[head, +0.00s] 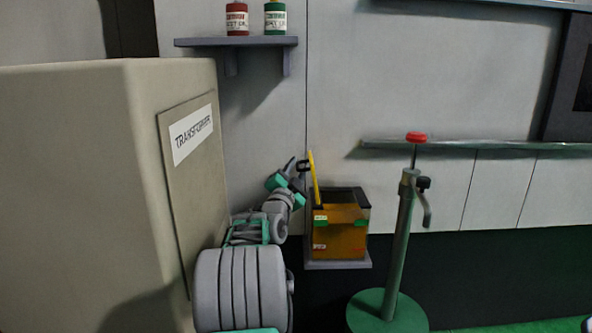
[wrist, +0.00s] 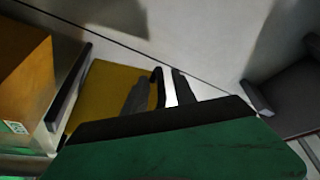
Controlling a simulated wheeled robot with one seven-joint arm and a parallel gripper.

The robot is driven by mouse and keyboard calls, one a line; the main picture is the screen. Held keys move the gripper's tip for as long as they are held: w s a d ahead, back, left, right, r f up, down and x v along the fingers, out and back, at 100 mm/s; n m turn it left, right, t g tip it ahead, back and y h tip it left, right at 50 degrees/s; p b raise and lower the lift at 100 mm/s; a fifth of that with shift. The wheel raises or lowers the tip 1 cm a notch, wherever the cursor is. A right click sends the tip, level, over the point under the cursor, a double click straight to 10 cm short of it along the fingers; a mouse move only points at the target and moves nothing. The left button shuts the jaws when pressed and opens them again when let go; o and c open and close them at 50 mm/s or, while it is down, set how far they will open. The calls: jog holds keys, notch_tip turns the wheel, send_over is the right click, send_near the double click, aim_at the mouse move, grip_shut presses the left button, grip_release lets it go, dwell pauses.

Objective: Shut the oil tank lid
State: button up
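The oil tank (head: 340,240) is an orange-yellow box with a dark rim, standing on a small shelf by the back wall. Its yellow lid (head: 313,180) stands nearly upright at the tank's left side, seen edge-on, so the tank is open. The lid's face (wrist: 100,85) shows in the wrist view, with a black bent handle (wrist: 157,76). My gripper (head: 297,165) is left of the lid, at the handle's height. In the wrist view, my gripper's fingers (wrist: 160,92) are apart, with the handle between them. A gap shows between handle and right finger.
A beige transformer cabinet (head: 75,190) stands close on the left. A green stand (head: 396,250) with a red knob and crank is right of the tank. A wall shelf (head: 240,42) holds a red and a green bottle above. A rail (head: 480,145) runs along the wall.

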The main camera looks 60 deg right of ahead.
jog(key=shift+c, duration=0.3)
grip_shut()
dwell(1.1)
